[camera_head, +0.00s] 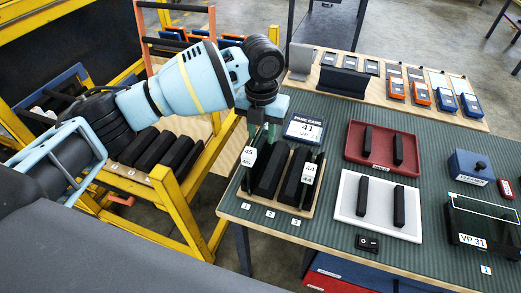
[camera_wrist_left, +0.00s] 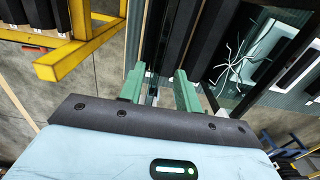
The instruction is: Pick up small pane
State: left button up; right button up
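The pane case (camera_head: 258,207) is a wooden rack with black blocks and numbered slots, at the near left of the green-topped table. A thin pane with a white tag (camera_head: 249,155) stands upright at its left side. Another pane with a white tag (camera_head: 310,172) stands at its right side; a glass pane with a star-shaped crack (camera_wrist_left: 236,60) shows at the right in the left wrist view. My left gripper (camera_head: 264,132) points down over the left part of the case. Its green fingers (camera_wrist_left: 160,88) are apart, with a thin upright edge visible between them. Whether they touch it is unclear.
A sign (camera_head: 304,128) stands behind the case. A red tray (camera_head: 381,166) and a white tray (camera_head: 378,224), each with two black bars, are to the right. A yellow-framed trolley (camera_head: 165,185) with black blocks stands left, beyond a floor gap.

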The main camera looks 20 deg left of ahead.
aim_at(261, 141)
pick_arm(q)
jog(key=f, duration=0.3)
jog(key=w+f, duration=0.1)
jog(key=f, duration=0.1)
jog(key=shift+w+a, duration=0.1)
jog(key=shift+a, duration=0.25)
grip_shut()
jog(key=shift+r, duration=0.1)
